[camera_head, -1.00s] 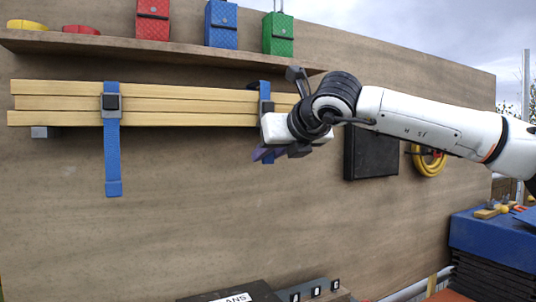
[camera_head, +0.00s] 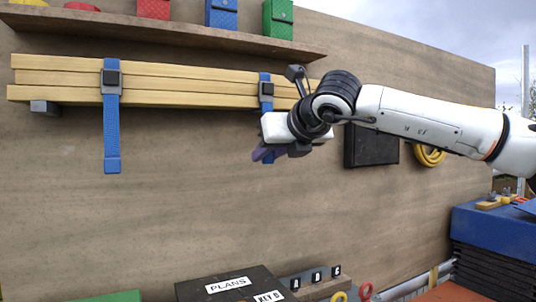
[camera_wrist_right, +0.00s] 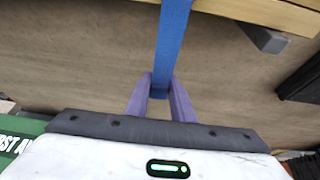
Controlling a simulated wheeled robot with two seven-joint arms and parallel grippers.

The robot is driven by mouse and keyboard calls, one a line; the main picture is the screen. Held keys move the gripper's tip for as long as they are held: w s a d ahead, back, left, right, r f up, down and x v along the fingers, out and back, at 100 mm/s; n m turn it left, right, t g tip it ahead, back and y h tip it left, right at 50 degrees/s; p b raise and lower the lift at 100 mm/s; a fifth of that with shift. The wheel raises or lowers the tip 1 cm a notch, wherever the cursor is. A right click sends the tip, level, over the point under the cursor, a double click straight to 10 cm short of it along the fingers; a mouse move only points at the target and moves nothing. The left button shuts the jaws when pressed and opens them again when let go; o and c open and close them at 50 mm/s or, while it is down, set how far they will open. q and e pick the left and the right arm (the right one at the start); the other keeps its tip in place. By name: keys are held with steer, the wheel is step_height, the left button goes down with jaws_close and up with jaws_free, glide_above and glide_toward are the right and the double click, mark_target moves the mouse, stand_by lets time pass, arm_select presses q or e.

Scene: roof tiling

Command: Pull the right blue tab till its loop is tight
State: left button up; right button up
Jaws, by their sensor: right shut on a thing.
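A bundle of yellow boards (camera_head: 190,88) hangs on the wall, held by two blue straps. The left strap (camera_head: 112,140) hangs free below its dark buckle. The right strap has its own dark buckle (camera_head: 266,88); above it, the visible part of the loop (camera_head: 265,75) looks close against the boards. My right gripper (camera_head: 263,153) is below that buckle and partly hides the tail. In the right wrist view, its purple fingers (camera_wrist_right: 160,90) are shut on the right blue tab (camera_wrist_right: 159,94), and the strap (camera_wrist_right: 172,40) runs straight up from them. My left gripper is not in view.
A wooden shelf (camera_head: 180,32) with coloured boxes is above the boards. A black panel (camera_head: 370,147) and a yellow coil (camera_head: 429,155) are right of the gripper. A dark box marked PLANS (camera_head: 225,288) stands below. The wall under the gripper is clear.

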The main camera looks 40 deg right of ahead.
mark_target(269, 160)
steer(key=shift+f, duration=0.3)
steer(key=o, duration=1.6)
steer(key=shift+r, duration=0.1)
steer(key=shift+c, duration=0.2)
steer(key=shift+s+a+b, duration=0.2)
steer(key=shift+s+b, duration=0.3)
steer(key=shift+b, duration=0.05)
steer(key=shift+s+a+b, duration=0.15)
steer(key=shift+s+b, duration=0.2)
steer(key=shift+s, duration=0.15)
steer(key=shift+s+a+b, duration=0.15)
steer(key=shift+s+b, duration=0.15)
steer(key=shift+s, duration=0.2)
steer(key=shift+s+a+b, duration=0.2)
steer(key=shift+s+b, duration=0.15)
steer(key=shift+s, duration=0.35)
steer(key=shift+s+a+b, duration=0.2)
steer(key=shift+s+b, duration=0.15)
steer(key=shift+s, duration=0.3)
